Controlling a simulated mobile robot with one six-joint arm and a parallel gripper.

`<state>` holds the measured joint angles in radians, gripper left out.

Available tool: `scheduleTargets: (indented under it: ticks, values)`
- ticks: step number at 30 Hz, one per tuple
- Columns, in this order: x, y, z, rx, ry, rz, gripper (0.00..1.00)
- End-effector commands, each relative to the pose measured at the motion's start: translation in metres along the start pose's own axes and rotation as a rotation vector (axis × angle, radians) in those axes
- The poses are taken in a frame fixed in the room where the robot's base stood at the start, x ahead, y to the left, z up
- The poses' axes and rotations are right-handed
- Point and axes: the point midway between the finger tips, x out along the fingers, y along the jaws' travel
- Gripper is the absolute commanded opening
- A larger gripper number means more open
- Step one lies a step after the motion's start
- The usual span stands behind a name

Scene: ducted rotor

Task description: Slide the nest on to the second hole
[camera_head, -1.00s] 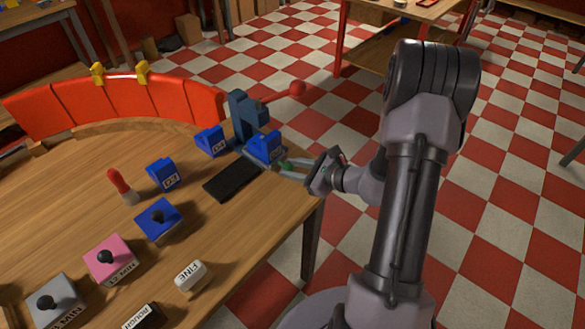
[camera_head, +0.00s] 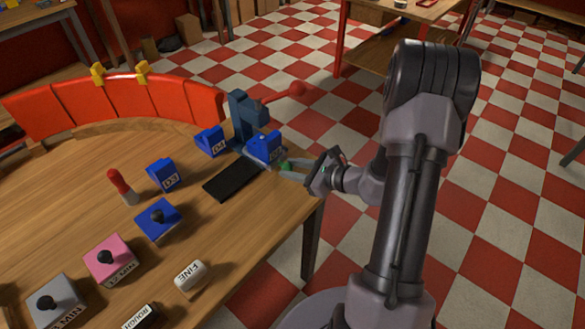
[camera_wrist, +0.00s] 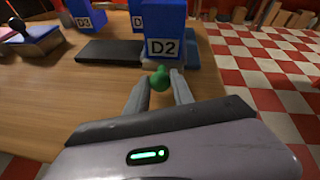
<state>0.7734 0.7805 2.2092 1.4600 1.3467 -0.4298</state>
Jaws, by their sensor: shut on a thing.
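The nest (camera_wrist: 165,62) looks like the grey carrier under the blue block marked D2 (camera_wrist: 166,32). A green knob (camera_wrist: 160,80) sits on its near side. My gripper (camera_head: 286,166) is shut on the green knob, one finger on each side in the wrist view. The D2 block (camera_head: 264,146) stands upright at the foot of the dark blue press (camera_head: 245,115), by the table's right edge. The holes are not visible; the nest and block hide much of the slide.
A red-knobbed lever (camera_head: 297,89) sticks out from the press. A flat black pad (camera_head: 232,178) lies left of the nest. Blue blocks D4 (camera_head: 211,141) and D3 (camera_head: 162,174) stand beyond it. A white FINE block (camera_head: 191,276) is nearer. Open floor lies to the right.

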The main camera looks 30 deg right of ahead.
Motion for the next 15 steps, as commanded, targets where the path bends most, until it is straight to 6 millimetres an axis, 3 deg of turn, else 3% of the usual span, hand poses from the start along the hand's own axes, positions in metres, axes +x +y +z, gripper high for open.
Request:
scheduleTargets:
  ticks: [15]
  values:
    - [-0.0004,-0.0039,-0.0011,-0.001,0.000,-0.001,0.00]
